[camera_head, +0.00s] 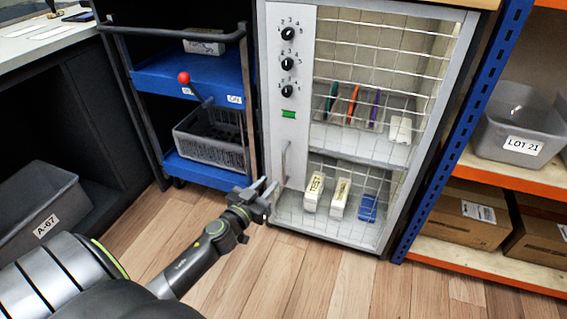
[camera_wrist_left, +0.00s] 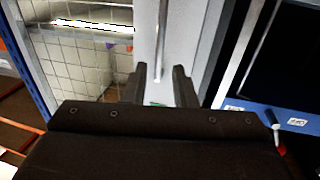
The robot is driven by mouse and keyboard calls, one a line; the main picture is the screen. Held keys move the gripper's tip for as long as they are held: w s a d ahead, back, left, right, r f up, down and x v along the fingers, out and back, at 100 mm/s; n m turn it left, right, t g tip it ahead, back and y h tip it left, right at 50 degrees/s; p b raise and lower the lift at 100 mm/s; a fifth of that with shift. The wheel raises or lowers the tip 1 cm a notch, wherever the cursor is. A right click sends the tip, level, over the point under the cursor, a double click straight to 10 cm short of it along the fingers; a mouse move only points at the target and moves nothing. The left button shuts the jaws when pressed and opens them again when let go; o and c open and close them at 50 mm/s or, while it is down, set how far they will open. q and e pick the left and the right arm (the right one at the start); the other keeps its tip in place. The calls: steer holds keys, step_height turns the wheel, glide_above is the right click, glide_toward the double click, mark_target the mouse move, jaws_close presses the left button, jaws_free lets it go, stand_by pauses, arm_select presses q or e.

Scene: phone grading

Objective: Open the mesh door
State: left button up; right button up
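The mesh door (camera_head: 377,78) is a wire grid in a light grey frame across the cabinet front, and it looks closed. Its vertical bar handle (camera_head: 284,161) is on the lower part of the grey strip at the left; it also shows in the left wrist view (camera_wrist_left: 162,40). My left gripper (camera_head: 271,190) is just left of and below the handle in the head view. In the left wrist view its two fingers (camera_wrist_left: 161,82) are apart, with the handle lined up between them; I cannot tell whether they touch it. My right gripper is not in view.
Behind the mesh are phones in a rack (camera_head: 352,106), white boxes (camera_head: 340,198) and a blue item (camera_head: 368,207). A blue cart (camera_head: 200,75) with a lever stands left, an orange shelf (camera_head: 480,255) right. Wooden floor (camera_head: 330,280) in front is clear.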

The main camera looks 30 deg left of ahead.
mark_target(283, 168)
arm_select(q)
steer(key=w, duration=0.9)
steer(key=shift+w+a, duration=0.1)
steer(key=shift+a, duration=0.05)
jaws_close()
